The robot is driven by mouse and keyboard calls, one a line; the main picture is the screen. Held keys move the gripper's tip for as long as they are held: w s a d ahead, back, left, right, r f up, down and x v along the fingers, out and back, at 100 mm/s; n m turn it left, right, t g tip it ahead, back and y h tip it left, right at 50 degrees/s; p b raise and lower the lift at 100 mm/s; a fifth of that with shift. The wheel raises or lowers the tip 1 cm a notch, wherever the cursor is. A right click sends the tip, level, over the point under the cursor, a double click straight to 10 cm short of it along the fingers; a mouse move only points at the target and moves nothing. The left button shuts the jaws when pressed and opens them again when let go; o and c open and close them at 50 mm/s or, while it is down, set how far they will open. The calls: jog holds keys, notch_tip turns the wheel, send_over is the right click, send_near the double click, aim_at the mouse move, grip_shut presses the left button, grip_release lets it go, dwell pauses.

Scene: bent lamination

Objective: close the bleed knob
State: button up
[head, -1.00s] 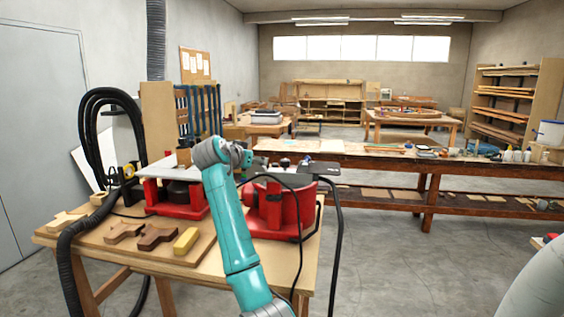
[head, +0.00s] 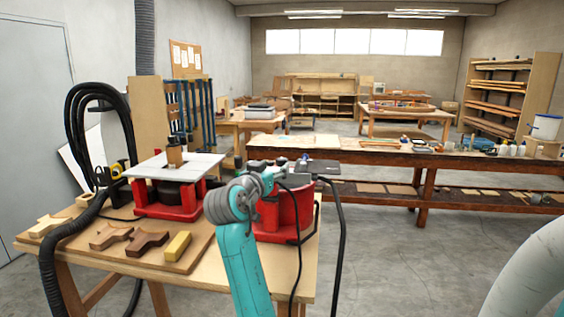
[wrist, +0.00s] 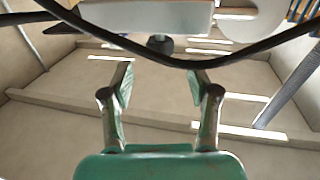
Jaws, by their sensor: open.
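In the wrist view a small dark round knob (wrist: 160,44) shows beside a pale block (wrist: 150,17); it may be the bleed knob, but I cannot tell its setting. My gripper (wrist: 160,77) is open and empty, its two green fingers apart, with the knob beyond the gap between them and not touched. In the head view my arm's grey wrist stands before a red machine (head: 299,212) with a dark top plate (head: 318,167), hiding its left part. My fingers are hidden there. A small blue part (head: 305,157) shows at the plate's back edge.
A black cable (wrist: 185,62) crosses the wrist view close to the fingertips. On the wooden workbench (head: 225,285), a red stand with a white plate (head: 200,163) is left of my arm. Dark wood pieces (head: 148,243) and a yellow block (head: 178,245) lie in front.

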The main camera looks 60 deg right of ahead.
aim_at(280, 163)
jog(key=d, duration=0.4)
jog(key=w+d, duration=0.1)
jog(key=d, duration=0.1)
jog(key=shift+w+d, duration=0.1)
jog(key=shift+d, duration=0.3)
jog(key=shift+c, duration=0.2)
grip_shut()
